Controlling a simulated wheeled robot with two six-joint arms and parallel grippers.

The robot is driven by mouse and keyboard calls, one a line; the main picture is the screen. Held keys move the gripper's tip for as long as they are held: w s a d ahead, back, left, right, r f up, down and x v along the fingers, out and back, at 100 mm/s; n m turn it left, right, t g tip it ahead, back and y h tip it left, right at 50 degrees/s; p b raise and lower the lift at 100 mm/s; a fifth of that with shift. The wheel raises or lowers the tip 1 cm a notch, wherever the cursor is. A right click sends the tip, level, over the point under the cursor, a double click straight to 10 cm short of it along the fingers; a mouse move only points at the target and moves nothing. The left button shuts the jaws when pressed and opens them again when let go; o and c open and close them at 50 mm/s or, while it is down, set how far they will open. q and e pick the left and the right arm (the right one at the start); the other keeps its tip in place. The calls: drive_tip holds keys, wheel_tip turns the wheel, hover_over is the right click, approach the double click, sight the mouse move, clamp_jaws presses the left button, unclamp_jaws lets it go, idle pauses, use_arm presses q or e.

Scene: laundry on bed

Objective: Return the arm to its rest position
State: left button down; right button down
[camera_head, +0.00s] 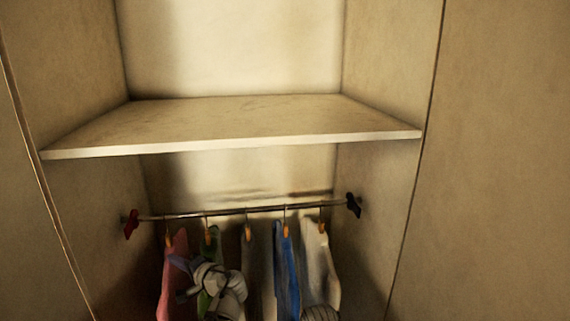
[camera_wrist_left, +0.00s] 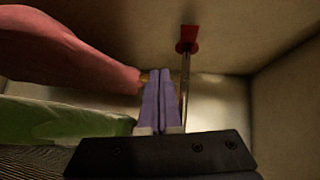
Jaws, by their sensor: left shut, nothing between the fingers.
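My left gripper (camera_head: 180,264) is low in the head view, in front of the pink and green garments at the left of the closet rail. In the left wrist view its two purple fingers (camera_wrist_left: 160,75) are together, with nothing between them. The pink garment (camera_wrist_left: 70,52) is close to the left of the fingertips, and the green garment (camera_wrist_left: 60,120) is below it. I cannot tell whether the fingers touch the pink garment.
An empty shelf (camera_head: 230,120) spans the closet above. Closet walls enclose both sides.

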use_arm(q)
drive_tip(key=s+d+f+h, duration=0.1)
drive_tip(key=d+f, duration=0.1)
drive_tip(key=s+d+f+n+g+h, duration=0.1)
drive_tip(key=d+f, duration=0.1)
drive_tip(key=f, duration=0.1)
drive_tip(key=s+d+f+g+h, duration=0.1)
drive_tip(key=s+d+f, duration=0.1)
drive_tip(key=shift+d+f+h, duration=0.25)
drive_tip(key=shift+f+h, duration=0.05)
drive_tip(key=s+d+f+g+h, duration=0.3)
drive_tip(key=s+d, duration=0.4)
drive_tip(key=d, duration=0.4)
drive_tip(key=s+d+f+g+h, duration=0.3)
drive_tip(key=s+d+f+h, duration=0.3)
drive_tip(key=d, duration=0.5)
drive_tip(key=shift+s+f, duration=0.85)
drive_tip(key=shift+s, duration=0.15)
